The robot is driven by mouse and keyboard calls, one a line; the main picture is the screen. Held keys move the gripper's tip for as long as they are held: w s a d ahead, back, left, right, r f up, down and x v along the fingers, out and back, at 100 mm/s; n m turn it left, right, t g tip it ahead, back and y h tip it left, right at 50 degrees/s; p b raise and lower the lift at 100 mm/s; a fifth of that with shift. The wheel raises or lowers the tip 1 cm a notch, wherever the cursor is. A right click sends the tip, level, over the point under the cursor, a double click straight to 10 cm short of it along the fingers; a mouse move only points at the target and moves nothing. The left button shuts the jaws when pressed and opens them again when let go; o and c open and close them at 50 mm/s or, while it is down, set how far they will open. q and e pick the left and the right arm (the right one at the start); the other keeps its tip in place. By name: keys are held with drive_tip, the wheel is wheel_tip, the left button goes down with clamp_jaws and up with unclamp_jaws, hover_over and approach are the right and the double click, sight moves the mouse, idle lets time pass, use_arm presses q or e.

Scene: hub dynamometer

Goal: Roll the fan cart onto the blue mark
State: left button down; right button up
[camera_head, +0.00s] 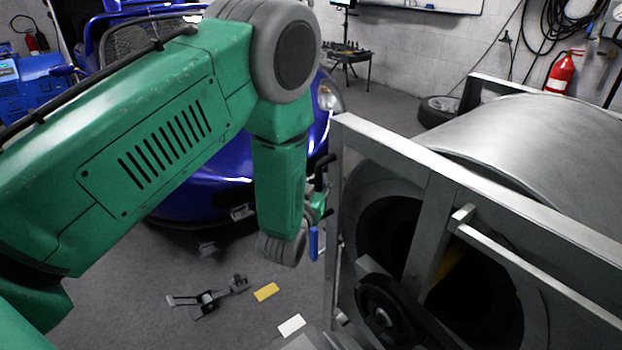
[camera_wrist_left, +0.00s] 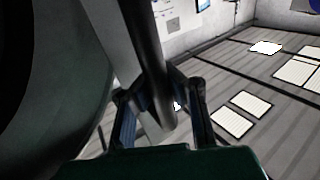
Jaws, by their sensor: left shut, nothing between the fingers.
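The fan cart (camera_head: 445,190) fills the right side of the head view. It is a large grey drum in a pale metal frame, with a dark round opening and a small wheel at the front. My left gripper (camera_head: 317,207) is beside the left end of its frame, partly hidden by my green forearm. In the left wrist view, a dark bar (camera_wrist_left: 150,60) runs down in front of my left gripper (camera_wrist_left: 162,108), which is shut and holds nothing. Contact with the bar cannot be told. I see no blue mark on the floor. My right gripper is out of view.
A blue car (camera_head: 205,190) stands behind my arm. A metal stand-like part (camera_head: 208,298), a yellow patch (camera_head: 266,292) and a white patch (camera_head: 291,325) are on the grey floor. A tyre (camera_head: 438,110) and red extinguisher (camera_head: 559,74) are by the back wall.

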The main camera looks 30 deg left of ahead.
use_arm(q)
drive_tip(key=c, duration=1.5)
unclamp_jaws()
drive_tip(key=shift+s+d+r+y, duration=0.25)
drive_tip(key=shift+s+r, duration=0.25)
drive_tip(key=shift+r, duration=0.3)
drive_tip(key=shift+a+f, duration=0.1)
drive_tip(key=shift+a, duration=0.2)
drive_tip(key=o, duration=0.5)
drive_tip(key=shift+w+a+f, duration=0.15)
drive_tip(key=shift+a+f, duration=0.4)
drive_tip(key=shift+a, duration=0.25)
drive_tip(key=shift+o, duration=0.7)
drive_tip(key=shift+a+f, duration=0.35)
drive_tip(key=shift+f, duration=0.05)
drive_tip(key=shift+w+a+f+n, duration=0.1)
drive_tip(key=shift+a+f+n, duration=0.1)
drive_tip(key=shift+a+n, duration=0.15)
drive_tip(key=shift+c, duration=1.2)
drive_tip(key=shift+d+r, duration=0.1)
drive_tip(key=shift+d, duration=0.05)
drive_tip(key=c, duration=0.4)
drive_tip(key=shift+r+v, duration=0.15)
drive_tip(key=shift+v, duration=3.85)
drive_tip(key=shift+r+v, duration=0.2)
drive_tip(key=shift+v, duration=3.8)
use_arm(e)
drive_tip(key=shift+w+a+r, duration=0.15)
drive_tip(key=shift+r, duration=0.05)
